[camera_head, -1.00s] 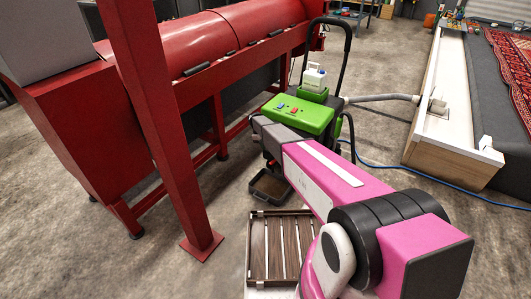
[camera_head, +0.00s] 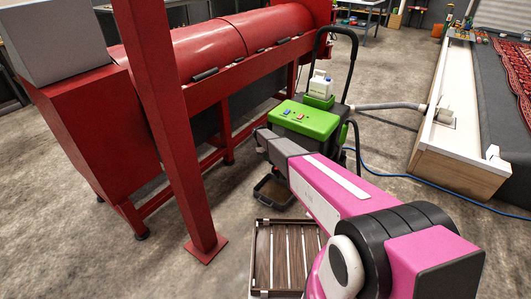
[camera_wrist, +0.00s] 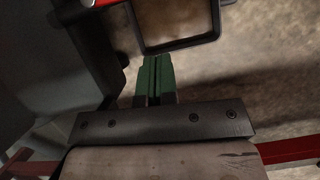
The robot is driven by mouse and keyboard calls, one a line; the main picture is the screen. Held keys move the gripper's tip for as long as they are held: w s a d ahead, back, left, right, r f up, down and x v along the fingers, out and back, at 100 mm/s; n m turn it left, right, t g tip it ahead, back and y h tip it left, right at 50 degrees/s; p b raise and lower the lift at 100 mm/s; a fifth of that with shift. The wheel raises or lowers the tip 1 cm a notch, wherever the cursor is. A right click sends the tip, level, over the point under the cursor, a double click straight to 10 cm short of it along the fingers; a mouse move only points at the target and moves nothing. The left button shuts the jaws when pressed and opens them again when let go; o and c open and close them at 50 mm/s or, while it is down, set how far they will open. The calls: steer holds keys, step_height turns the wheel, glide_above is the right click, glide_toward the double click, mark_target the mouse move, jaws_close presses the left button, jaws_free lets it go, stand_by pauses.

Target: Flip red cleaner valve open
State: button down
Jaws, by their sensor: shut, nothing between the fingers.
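The cleaner is a dark wheeled machine with a bright green top (camera_head: 312,125) and a tall black handle. A small red valve lever (camera_head: 300,117) sits on the green top, with a small blue part (camera_head: 287,112) to its left. Their exact positions are too small to read. My arm's dark end (camera_head: 281,146) is at the near left side of the machine, below its top. In the wrist view, my gripper (camera_wrist: 155,58) has its green fingers together, with nothing between them. The lever cannot be made out in the wrist view.
A dark open tray (camera_head: 272,192) lies on the floor under my arm's end. A slatted wooden crate (camera_head: 285,255) is in front. A red steel post (camera_head: 175,130) and long red machine (camera_head: 215,45) stand left. A hose and blue cable run right to the white-topped pit wall (camera_head: 440,110).

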steer(key=shift+s+d+f, duration=0.3)
steer(key=shift+s+d, duration=0.2)
steer(key=shift+d, duration=0.1)
steer(key=shift+s+d+f, duration=0.25)
steer(key=shift+s+d, duration=0.2)
steer(key=shift+d, duration=0.2)
steer(key=shift+s+d+f, duration=0.3)
steer(key=shift+s+d, duration=0.2)
steer(key=shift+d, duration=0.1)
steer(key=shift+s+d, duration=0.55)
steer(key=shift+s, duration=0.05)
